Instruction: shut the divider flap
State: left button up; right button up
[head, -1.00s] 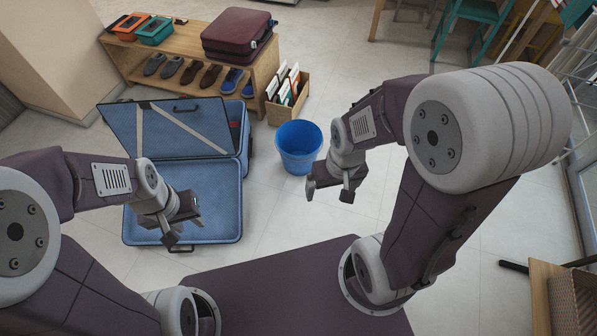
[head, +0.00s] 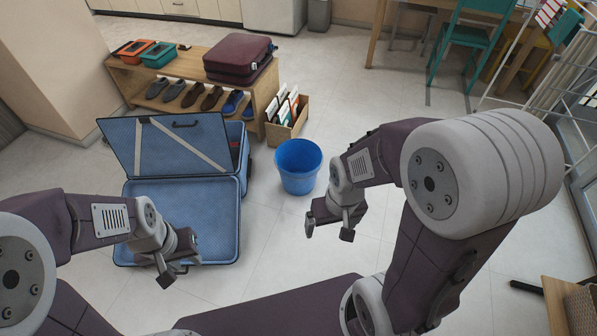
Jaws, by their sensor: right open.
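The open blue suitcase (head: 239,205) lies on the floor at left centre. Its near shell is open and looks empty. The divider flap (head: 160,141), a blue-grey panel with pale diagonal straps and a dark handle, stands raised and leaning over the far shell (head: 245,150). My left gripper (head: 177,268) is open and empty, in front of the near shell's front edge in the picture, apart from the flap. My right gripper (head: 328,229) is open and empty, below and right of the blue bucket.
A blue bucket (head: 298,168) stands right of the suitcase. A wooden box of files (head: 280,132) and a shoe bench (head: 262,88) with a maroon case (head: 238,58) are behind. A drying rack (head: 570,90) is at right. The floor at centre right is clear.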

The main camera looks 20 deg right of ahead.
aim_at(184, 144)
jog(key=i+z, duration=0.3)
jog(key=i, duration=0.2)
jog(key=i+j+z, duration=0.15)
jog(key=i+z, duration=0.15)
jog(key=i, duration=0.15)
